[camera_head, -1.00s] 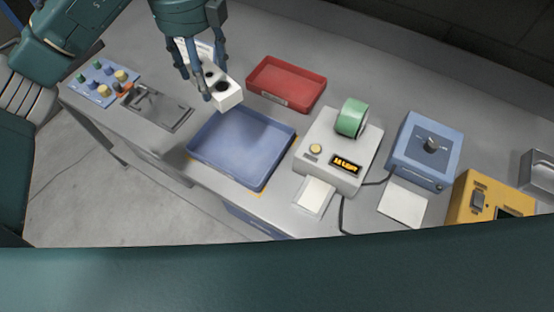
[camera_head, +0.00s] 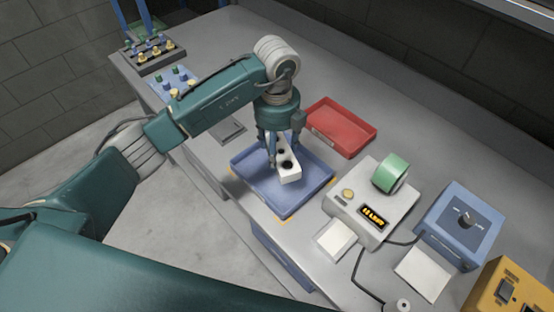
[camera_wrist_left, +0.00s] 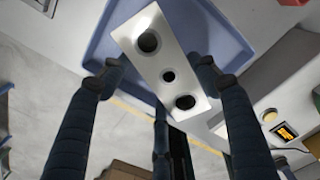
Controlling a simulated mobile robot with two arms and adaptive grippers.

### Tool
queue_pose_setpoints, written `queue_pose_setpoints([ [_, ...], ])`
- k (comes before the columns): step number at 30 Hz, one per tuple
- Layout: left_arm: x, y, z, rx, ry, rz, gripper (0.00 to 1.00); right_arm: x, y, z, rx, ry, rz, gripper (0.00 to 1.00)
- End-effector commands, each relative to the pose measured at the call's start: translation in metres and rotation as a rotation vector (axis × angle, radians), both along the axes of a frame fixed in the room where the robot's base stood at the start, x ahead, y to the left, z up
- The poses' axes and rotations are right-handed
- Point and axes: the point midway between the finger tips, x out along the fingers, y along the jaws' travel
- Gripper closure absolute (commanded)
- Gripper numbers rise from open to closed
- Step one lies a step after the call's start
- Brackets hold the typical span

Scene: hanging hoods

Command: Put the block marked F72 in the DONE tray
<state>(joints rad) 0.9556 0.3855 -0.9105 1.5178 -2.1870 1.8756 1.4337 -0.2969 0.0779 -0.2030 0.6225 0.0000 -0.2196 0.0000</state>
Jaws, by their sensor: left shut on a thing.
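A white block (camera_head: 289,176) with dark round holes hangs over the blue tray (camera_head: 303,198). My left gripper (camera_head: 281,155) is shut on it and holds it above the tray floor. In the left wrist view the block (camera_wrist_left: 158,59) lies between the fingers (camera_wrist_left: 160,76), with the blue tray (camera_wrist_left: 229,40) below. No marking F72 is legible on the block's visible faces. The blue tray looks empty apart from the part hidden by block and gripper. A red tray (camera_head: 347,130) stands behind and to the right, empty. No DONE label is readable. My right gripper is not in view.
A printer-like device (camera_head: 372,205) with a green roll stands right of the blue tray. Further right are a blue box with a knob (camera_head: 460,222) and a yellow device (camera_head: 505,290). A peg board (camera_head: 170,85) is at the left. Bare bench lies behind the red tray.

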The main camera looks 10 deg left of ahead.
Motion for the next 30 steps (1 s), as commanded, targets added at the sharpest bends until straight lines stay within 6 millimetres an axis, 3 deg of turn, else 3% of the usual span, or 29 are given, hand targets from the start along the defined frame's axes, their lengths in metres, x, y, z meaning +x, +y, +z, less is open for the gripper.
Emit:
queue_pose_setpoints([
  [15, 0.0, -0.001, -0.055, -0.002, -0.001, 0.0, 0.89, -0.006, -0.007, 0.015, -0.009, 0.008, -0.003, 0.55],
  [28, 0.001, -0.001, -0.063, -0.001, -0.003, 0.0, 0.89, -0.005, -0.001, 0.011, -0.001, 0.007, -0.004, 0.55],
  [29, 0.0, 0.0, -0.064, 0.0, -0.001, 0.0, 0.35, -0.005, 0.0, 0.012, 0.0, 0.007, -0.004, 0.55],
  [30, 0.0, 0.0, -0.063, 0.001, -0.001, 0.0, 0.27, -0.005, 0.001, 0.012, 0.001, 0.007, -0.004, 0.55],
])
